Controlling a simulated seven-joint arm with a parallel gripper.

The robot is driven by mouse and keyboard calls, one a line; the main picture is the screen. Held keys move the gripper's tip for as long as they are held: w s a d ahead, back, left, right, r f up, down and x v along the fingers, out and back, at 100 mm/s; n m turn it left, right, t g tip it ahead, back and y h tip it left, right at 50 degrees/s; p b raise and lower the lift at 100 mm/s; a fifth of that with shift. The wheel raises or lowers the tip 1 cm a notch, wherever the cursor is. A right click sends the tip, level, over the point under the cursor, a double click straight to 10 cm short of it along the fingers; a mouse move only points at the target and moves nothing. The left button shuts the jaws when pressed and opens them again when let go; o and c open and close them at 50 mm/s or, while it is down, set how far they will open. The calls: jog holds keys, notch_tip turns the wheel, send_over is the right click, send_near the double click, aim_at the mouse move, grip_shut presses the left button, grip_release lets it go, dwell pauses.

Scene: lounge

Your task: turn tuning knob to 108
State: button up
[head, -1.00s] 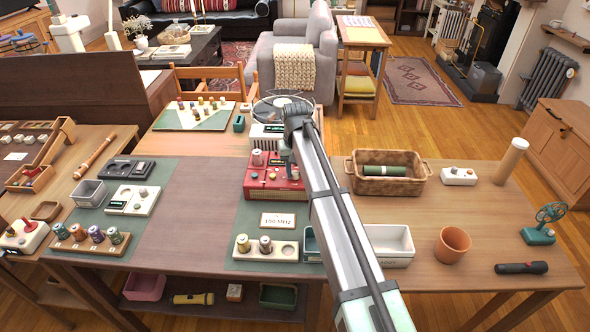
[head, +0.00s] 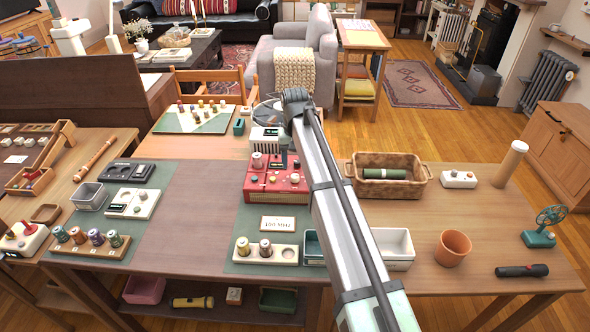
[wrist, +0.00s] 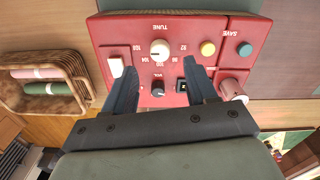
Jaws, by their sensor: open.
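The red radio (head: 262,184) sits on the table, partly hidden by my arm in the head view. In the wrist view its panel (wrist: 120,30) appears upside down. The white tuning knob (wrist: 160,48), labelled TUNE, has numbers around its lower side; its exact pointer direction is too small to tell. A dark VOL knob (wrist: 158,88) sits below it in that view. My gripper (wrist: 163,68) is open and empty, its fingertips over the panel near the tuning knob, one to each side and a little below it in the picture. Whether they touch the panel is unclear.
A white switch (wrist: 116,67) and a silver knob (wrist: 232,88) stand near the fingers. A card marked MHz (head: 285,224) and a holder with cylinders (head: 265,254) lie in front of the radio. A wicker basket (head: 408,188) stands to the right.

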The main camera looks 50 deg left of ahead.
aim_at(295, 176)
notch_tip(295, 176, up, 8)
jog(key=shift+r, duration=0.25)
dwell(0.6)
